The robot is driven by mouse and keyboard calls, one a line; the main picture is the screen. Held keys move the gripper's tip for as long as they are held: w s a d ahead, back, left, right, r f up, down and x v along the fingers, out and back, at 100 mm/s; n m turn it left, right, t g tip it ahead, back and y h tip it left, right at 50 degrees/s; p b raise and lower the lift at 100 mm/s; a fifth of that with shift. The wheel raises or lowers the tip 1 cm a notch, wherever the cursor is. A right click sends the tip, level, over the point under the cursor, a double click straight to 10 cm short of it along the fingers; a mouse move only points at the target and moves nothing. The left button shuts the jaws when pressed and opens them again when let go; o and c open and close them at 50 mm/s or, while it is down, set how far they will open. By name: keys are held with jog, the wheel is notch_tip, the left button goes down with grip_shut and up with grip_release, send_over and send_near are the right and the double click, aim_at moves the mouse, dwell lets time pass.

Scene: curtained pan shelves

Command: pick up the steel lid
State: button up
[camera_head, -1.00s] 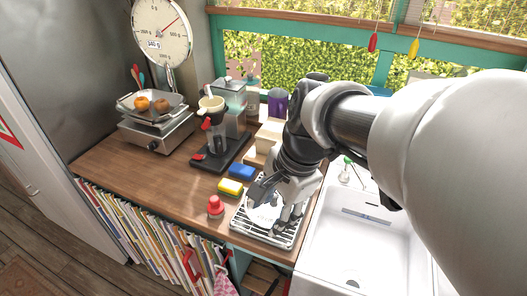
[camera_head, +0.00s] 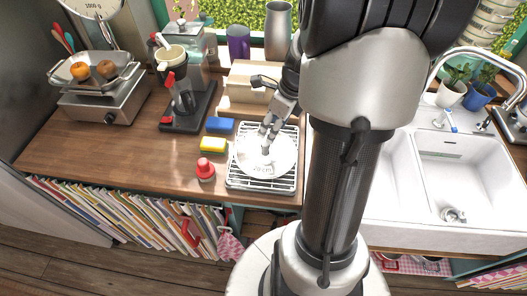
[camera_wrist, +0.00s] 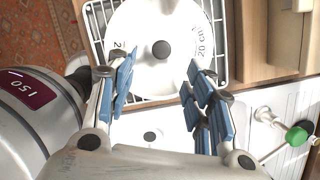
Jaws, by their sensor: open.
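The lid (camera_head: 264,165) is a pale round disc with "20 cm" printed near its rim. It lies flat on a white wire rack (camera_head: 236,184) on the wooden counter. In the wrist view the lid (camera_wrist: 139,28) shows a dark round knob (camera_wrist: 160,50) at its centre. My gripper (camera_head: 268,142) is over the lid, pointing down, and partly hides it. In the wrist view my gripper (camera_wrist: 162,64) is open, its blue-padded fingers apart, with the knob just beyond and between the tips. I see nothing held. Contact with the lid cannot be told.
A red-topped shaker (camera_head: 205,170), a yellow sponge (camera_head: 213,144) and a blue sponge (camera_head: 220,125) stand left of the rack. A wooden box (camera_head: 250,82) and coffee maker (camera_head: 183,100) are behind. The sink (camera_head: 395,185) is right. The front-left counter is clear.

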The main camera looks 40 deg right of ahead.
jog(key=b, duration=0.1)
send_over(266, 144)
jog(key=s, duration=0.1)
jog(key=f, duration=0.4)
jog(key=shift+s+f, duration=0.15)
jog(key=shift+s, duration=0.05)
jog(key=b+x, duration=0.1)
jog(key=x, duration=0.1)
jog(key=b+x, duration=0.1)
jog(key=x, duration=0.2)
jog(key=shift+d+f, duration=0.2)
jog(key=shift+r, duration=0.1)
jog(key=shift+c, duration=0.5)
grip_shut()
